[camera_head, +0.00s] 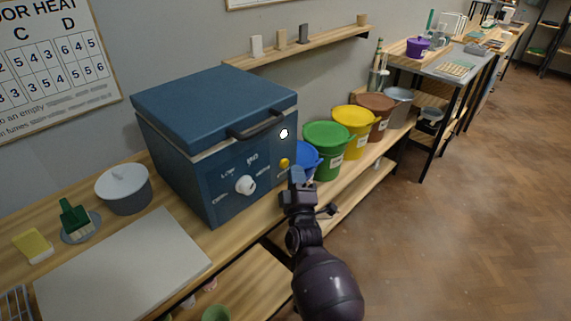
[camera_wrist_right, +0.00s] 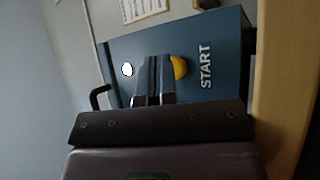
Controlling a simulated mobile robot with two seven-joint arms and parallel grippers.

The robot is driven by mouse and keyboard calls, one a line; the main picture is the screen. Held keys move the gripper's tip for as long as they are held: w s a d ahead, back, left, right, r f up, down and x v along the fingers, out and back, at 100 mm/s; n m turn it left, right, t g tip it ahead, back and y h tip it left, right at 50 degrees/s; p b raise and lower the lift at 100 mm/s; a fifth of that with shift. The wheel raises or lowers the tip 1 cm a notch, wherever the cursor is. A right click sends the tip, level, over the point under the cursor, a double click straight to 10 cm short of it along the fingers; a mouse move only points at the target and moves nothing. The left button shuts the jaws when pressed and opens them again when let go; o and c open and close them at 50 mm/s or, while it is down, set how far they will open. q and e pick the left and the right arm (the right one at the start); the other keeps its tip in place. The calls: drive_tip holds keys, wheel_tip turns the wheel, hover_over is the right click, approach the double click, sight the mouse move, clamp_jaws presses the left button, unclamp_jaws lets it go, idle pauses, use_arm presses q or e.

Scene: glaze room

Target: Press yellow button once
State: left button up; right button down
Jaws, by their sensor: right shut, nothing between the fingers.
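The yellow button (camera_head: 284,163) is on the front face of the blue kiln (camera_head: 190,190), near its right edge. In the right wrist view the yellow button (camera_wrist_right: 179,67) shows beside the word START, partly hidden by my fingers. My right gripper (camera_head: 297,178) is shut and empty, just in front of the kiln's right side, a little below and right of the button in the head view. Its fingertips (camera_wrist_right: 155,62) overlap the button's left side in the wrist view; I cannot tell whether they touch it. My left gripper is not in view.
A white dial (camera_head: 245,185) and a white round spot (camera_head: 284,133) are on the kiln front. A black handle (camera_head: 256,124) juts from the lid. Green (camera_head: 326,141), yellow and brown buckets stand to the right. The floor (camera_head: 450,230) at right is clear.

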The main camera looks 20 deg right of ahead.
drive_tip(key=shift+s+d+f+p, duration=0.1)
drive_tip(key=shift+s+d+p, duration=0.25)
drive_tip(key=shift+s+d, duration=0.2)
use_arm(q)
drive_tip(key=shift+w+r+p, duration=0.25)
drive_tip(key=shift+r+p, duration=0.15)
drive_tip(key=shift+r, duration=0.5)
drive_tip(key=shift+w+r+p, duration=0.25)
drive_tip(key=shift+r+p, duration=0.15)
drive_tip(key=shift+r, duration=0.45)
use_arm(e)
drive_tip(key=shift+s+d, duration=0.4)
drive_tip(key=shift+s, duration=0.35)
drive_tip(key=shift+s+d, duration=0.35)
drive_tip(key=shift+s, duration=0.4)
